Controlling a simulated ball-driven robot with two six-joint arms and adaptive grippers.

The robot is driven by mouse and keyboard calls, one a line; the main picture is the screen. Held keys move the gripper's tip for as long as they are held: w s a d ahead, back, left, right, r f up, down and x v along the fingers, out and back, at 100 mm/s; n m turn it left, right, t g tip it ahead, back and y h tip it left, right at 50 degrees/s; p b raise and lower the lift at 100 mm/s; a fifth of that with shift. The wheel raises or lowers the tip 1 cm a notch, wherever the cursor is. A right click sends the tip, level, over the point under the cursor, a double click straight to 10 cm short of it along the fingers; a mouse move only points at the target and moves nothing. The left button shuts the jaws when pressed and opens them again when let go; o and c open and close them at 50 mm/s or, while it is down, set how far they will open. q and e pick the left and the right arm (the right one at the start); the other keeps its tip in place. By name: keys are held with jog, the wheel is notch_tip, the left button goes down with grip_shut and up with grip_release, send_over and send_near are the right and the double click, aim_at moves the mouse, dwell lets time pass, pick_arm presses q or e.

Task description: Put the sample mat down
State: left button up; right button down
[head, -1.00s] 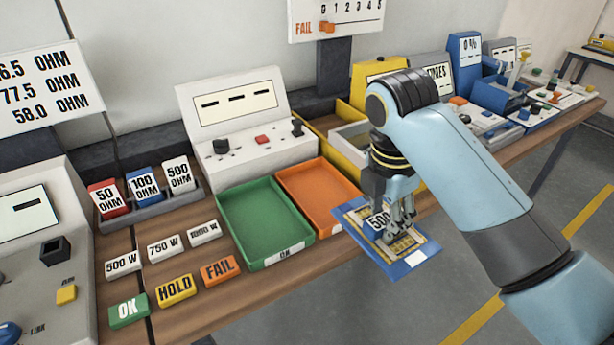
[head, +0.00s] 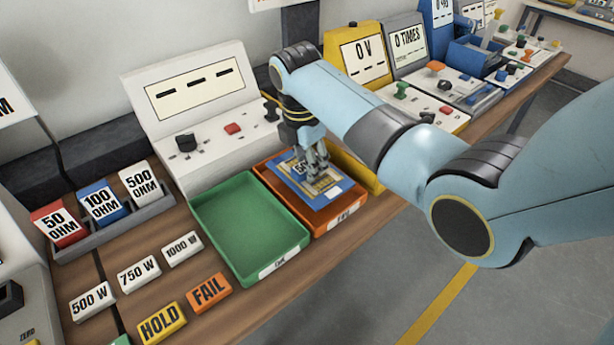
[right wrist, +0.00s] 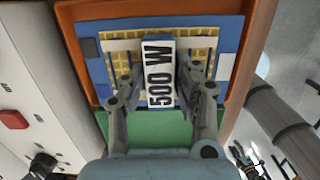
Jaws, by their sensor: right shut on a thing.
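The sample mat (head: 333,196) is a blue sheet with a yellow grid, and it also shows in the right wrist view (right wrist: 228,66). A white block marked 500 W (right wrist: 161,75) stands up from its middle. My right gripper (head: 318,172) is over the mat, with its fingers shut on both sides of that block. My left gripper is not in view.
An empty green tray (head: 250,226) stands left of the orange one. White wattage tiles, HOLD (head: 161,324) and FAIL (head: 209,292) tiles lie in front. A white console (head: 205,110) stands behind the trays, and a yellow 0 V unit (head: 358,55) is to the right.

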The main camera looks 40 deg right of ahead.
jog(key=shift+w+f, duration=0.25)
jog(key=shift+f, duration=0.35)
notch_tip(320, 180, down, 3)
jog(key=shift+r, duration=0.2)
jog(key=shift+f, duration=0.4)
jog(key=c, duration=1)
grip_release()
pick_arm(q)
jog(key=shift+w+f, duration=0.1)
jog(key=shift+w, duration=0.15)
pick_arm(e)
jog(key=shift+s, duration=0.1)
